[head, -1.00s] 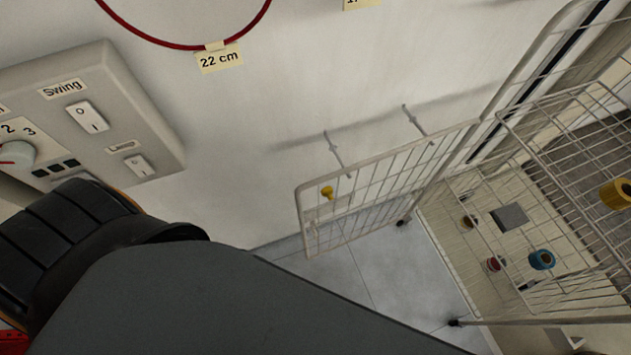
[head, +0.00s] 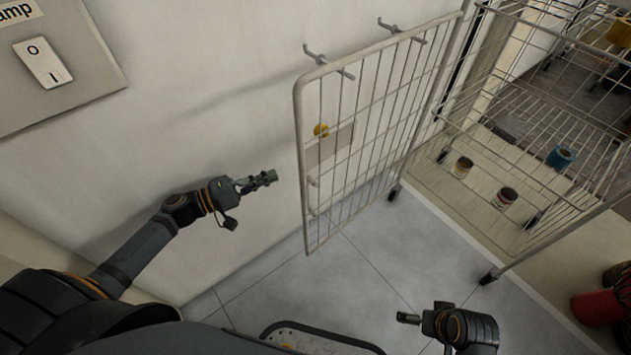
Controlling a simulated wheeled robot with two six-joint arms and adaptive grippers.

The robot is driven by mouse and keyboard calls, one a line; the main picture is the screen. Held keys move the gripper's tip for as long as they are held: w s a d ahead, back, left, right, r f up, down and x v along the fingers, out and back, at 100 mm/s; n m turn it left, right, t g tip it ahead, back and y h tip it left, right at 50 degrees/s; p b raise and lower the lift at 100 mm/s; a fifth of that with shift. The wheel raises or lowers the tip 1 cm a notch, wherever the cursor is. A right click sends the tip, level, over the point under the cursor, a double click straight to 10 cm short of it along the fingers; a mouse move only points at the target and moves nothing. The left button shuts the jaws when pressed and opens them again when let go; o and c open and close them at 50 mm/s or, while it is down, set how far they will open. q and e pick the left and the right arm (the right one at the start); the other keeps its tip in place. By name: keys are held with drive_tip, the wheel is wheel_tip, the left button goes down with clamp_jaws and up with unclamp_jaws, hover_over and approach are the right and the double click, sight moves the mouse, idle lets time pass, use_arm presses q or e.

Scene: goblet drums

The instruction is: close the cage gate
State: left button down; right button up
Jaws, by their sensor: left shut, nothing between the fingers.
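The cage gate (head: 340,138) is a white wire panel. It stands open, swung out from the left side of the wire cage (head: 548,238) and lying near the wall. A yellow knob (head: 320,131) shows on the gate near its free left edge. My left gripper (head: 270,178) is shut and empty, left of the gate's free edge and apart from it. My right gripper (head: 408,318) is low in the view, in front of and below the gate, touching nothing that I can see. Its fingers are too small to judge.
A red drum (head: 597,306) stands at the lower right. A switch panel (head: 55,65) is at upper left. The grey floor below the gate is clear.

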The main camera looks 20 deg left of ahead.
sight(311, 175)
use_arm(q)
drive_tip(key=w+d, duration=0.1)
drive_tip(key=d, duration=0.2)
drive_tip(key=w+d+b, duration=0.1)
drive_tip(key=w+d, duration=0.1)
drive_tip(key=d, duration=0.1)
drive_tip(key=w+d, duration=0.1)
drive_tip(key=d, duration=0.2)
drive_tip(key=shift+w+d, duration=0.25)
drive_tip(key=shift+w, duration=0.05)
drive_tip(key=shift+s+d, duration=0.35)
drive_tip(key=shift+d, duration=0.1)
use_arm(e)
drive_tip(key=shift+w+a+f+t, duration=0.15)
drive_tip(key=shift+a+f+t, duration=0.05)
drive_tip(key=shift+f, duration=0.35)
drive_tip(key=shift+w+a+f+t, duration=0.1)
drive_tip(key=shift+a+f+t, duration=0.1)
drive_tip(key=shift+f, duration=0.3)
drive_tip(key=shift+d, duration=0.1)
